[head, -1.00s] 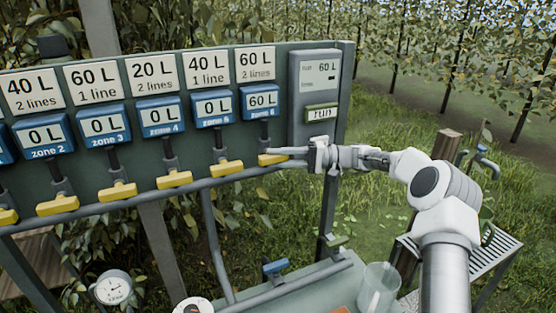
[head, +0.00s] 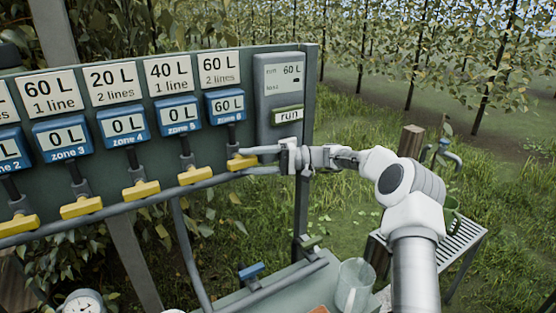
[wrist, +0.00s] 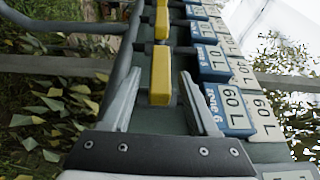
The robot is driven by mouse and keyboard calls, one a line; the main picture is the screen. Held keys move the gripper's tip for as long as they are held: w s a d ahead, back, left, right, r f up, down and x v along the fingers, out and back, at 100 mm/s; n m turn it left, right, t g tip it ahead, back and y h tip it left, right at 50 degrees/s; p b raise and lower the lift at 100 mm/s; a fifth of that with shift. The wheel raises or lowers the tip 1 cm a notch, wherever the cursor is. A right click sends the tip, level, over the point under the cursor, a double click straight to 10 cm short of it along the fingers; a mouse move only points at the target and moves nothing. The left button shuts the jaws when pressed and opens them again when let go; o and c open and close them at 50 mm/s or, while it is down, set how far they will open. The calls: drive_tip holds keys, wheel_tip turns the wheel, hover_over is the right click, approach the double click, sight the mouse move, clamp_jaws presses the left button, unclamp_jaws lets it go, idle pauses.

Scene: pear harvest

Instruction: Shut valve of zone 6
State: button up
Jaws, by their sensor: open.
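The zone 6 valve has a yellow bar handle (head: 241,162), at the right end of the row, below the blue zone 6 meter (head: 226,105) reading 60 L. The handle lies lengthwise along the row, like its neighbours. My gripper (head: 254,152) is at this handle, reaching in from the right. In the wrist view the open fingers of my gripper (wrist: 159,82) stand on either side of the yellow handle (wrist: 160,76), with visible gaps. The zone 6 meter (wrist: 237,112) shows beside the right finger. The handle's far end is partly hidden by my gripper in the head view.
The zone 5 handle (head: 194,176) is close by on the left. A control box with a run button (head: 287,114) sits just above my gripper. Below are a blue-handled tap (head: 251,270) and a clear jug (head: 354,285). A slatted stand (head: 457,245) is at right.

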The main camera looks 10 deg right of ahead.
drive_tip(key=d+b, duration=0.1)
drive_tip(key=d, duration=1.5)
drive_tip(key=shift+d, duration=0.15)
drive_tip(key=shift+f, duration=0.1)
drive_tip(key=s+a+r+h, duration=0.3)
drive_tip(key=s+a+h, duration=0.25)
drive_tip(key=a, duration=0.25)
drive_tip(key=s+a+r+h, duration=0.3)
drive_tip(key=s+a+h, duration=0.2)
drive_tip(key=s+a, duration=0.2)
drive_tip(key=s+d+f+t+h, duration=0.1)
drive_tip(key=s+d+t+h, duration=0.1)
drive_tip(key=s, duration=0.7)
drive_tip(key=s+d+f+t+h, duration=0.1)
drive_tip(key=s+d+h, duration=0.2)
drive_tip(key=s, duration=0.6)
drive_tip(key=s+d+f+t+h, duration=0.1)
drive_tip(key=s+d, duration=0.3)
drive_tip(key=s, duration=0.6)
drive_tip(key=shift+d+f+t+h, duration=0.25)
drive_tip(key=shift+d+t+h, duration=0.05)
drive_tip(key=shift+t+h, duration=0.55)
